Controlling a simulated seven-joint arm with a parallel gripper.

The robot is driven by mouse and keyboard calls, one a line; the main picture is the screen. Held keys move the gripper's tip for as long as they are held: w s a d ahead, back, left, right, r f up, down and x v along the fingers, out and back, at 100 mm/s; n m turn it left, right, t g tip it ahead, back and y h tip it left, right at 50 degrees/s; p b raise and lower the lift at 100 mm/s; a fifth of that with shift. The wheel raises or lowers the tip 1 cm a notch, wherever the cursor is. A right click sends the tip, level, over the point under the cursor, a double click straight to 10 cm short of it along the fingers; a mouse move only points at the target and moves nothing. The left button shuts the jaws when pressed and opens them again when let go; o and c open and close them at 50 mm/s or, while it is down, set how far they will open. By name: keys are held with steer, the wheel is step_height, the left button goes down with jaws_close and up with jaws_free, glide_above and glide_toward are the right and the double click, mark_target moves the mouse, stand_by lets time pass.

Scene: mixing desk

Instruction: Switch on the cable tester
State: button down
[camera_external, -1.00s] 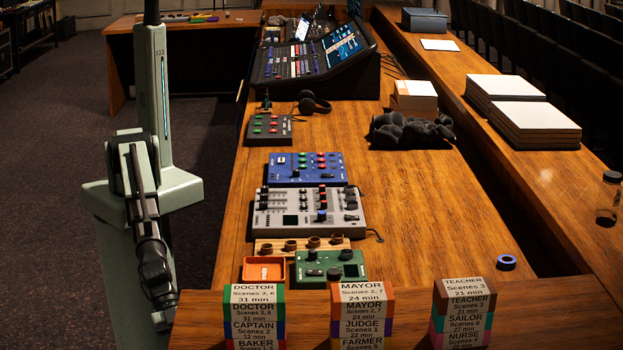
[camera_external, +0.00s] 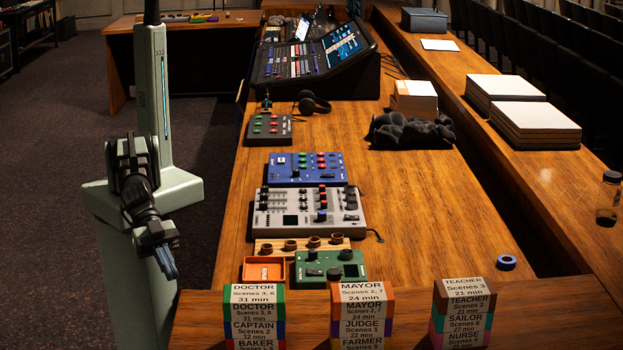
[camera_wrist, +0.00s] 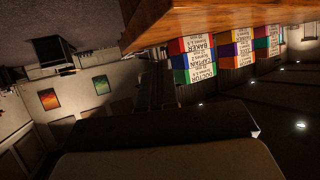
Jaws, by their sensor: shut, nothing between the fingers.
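No label that I can read marks a cable tester. Several control boxes stand on the wooden desk: a green box with dark knobs (camera_external: 330,269), a grey box with sliders and a small screen (camera_external: 308,209), a blue box with coloured buttons (camera_external: 305,168) and a small dark box with red and green buttons (camera_external: 269,129). Their switch states are too small to tell. My gripper (camera_external: 168,266) is shut and empty, left of the desk edge and apart from every box. The wrist view is tilted and shows none of these boxes.
Label-block stacks (camera_external: 254,316) line the near edge. An orange tray (camera_external: 264,269) and a wooden strip with brown rings (camera_external: 302,244) sit by the green box. A mixing console (camera_external: 310,65), headphones (camera_external: 313,103) and dark cloth (camera_external: 411,131) lie farther back. The desk's right middle is clear.

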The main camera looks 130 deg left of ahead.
steer(key=s+a+f+n+g+y, duration=0.1)
steer(key=a+n, duration=0.5)
steer(key=a, duration=1.2)
steer(key=s+a+n+g+y, duration=0.3)
steer(key=a+n+g+y, duration=0.3)
steer(key=a, duration=1.1)
steer(key=shift+a+f+n+y, duration=0.3)
steer(key=shift+a+f+y, duration=0.1)
steer(key=shift+y, duration=0.6)
glide_above(312, 271)
steer(key=s+d, duration=0.1)
step_height(312, 271, down, 8)
steer(key=shift+d+r, duration=0.1)
steer(key=shift+d, duration=0.05)
steer(key=shift+s+d+f, duration=0.1)
steer(key=shift+s+f, duration=0.15)
steer(key=shift+f, duration=0.8)
steer(key=shift+d+f, duration=0.1)
steer(key=shift+f, duration=0.8)
steer(key=shift+f, duration=0.15)
